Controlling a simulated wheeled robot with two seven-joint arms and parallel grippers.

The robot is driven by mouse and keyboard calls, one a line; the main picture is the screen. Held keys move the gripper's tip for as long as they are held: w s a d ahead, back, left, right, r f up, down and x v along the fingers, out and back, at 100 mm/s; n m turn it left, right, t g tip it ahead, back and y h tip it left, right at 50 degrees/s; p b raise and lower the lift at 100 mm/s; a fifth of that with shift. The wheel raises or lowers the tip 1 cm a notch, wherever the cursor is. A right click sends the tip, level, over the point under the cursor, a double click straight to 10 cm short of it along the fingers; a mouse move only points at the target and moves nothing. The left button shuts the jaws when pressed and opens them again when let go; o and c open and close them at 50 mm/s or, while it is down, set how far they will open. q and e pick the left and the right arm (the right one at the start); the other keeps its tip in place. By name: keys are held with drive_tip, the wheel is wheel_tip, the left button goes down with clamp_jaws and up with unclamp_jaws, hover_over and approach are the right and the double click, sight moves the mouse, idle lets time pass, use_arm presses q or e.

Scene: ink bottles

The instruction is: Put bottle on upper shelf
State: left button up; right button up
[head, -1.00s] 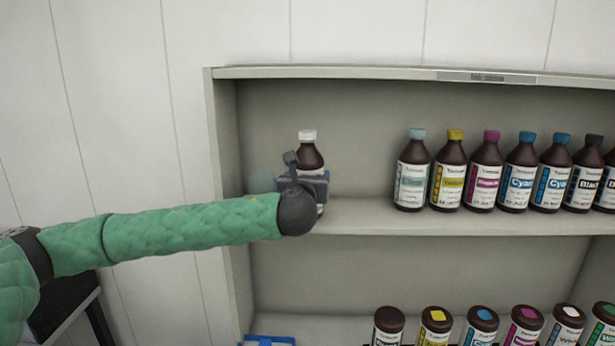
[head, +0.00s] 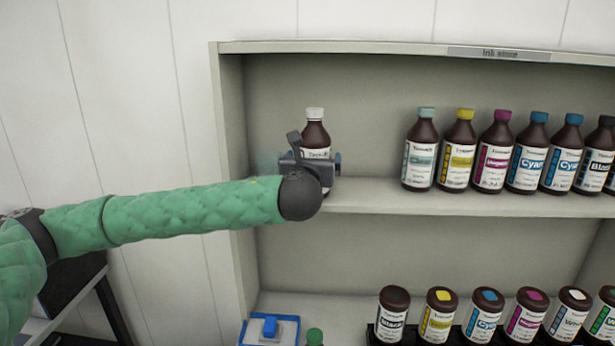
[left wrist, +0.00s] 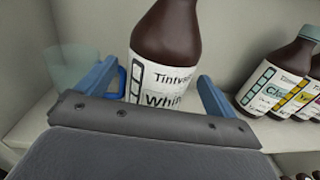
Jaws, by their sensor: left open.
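A brown bottle with a white cap (head: 315,134) stands upright on the upper shelf (head: 370,195), near its left end. In the left wrist view the same bottle (left wrist: 165,50) shows a white label whose visible letters read "Whi". My left gripper (head: 312,172) is at the bottle, partly covering its lower part in the head view. In the left wrist view its two blue fingers (left wrist: 160,92) are spread, one on each side of the bottle, with gaps between them and the label. The bottle's base is hidden behind the gripper. My right gripper is not in view.
A row of bottles with coloured caps (head: 460,152) stands to the right on the upper shelf, with free room between. More bottles (head: 438,316) stand on the lower shelf. A blue and white object (head: 270,328) lies at lower left. The cabinet's left side wall (head: 232,150) is close to the gripper.

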use_arm(q)
drive_tip(key=s+b, duration=0.2)
drive_tip(key=s, duration=0.7)
drive_tip(key=shift+a+b, duration=0.35)
drive_tip(key=shift+b, duration=0.05)
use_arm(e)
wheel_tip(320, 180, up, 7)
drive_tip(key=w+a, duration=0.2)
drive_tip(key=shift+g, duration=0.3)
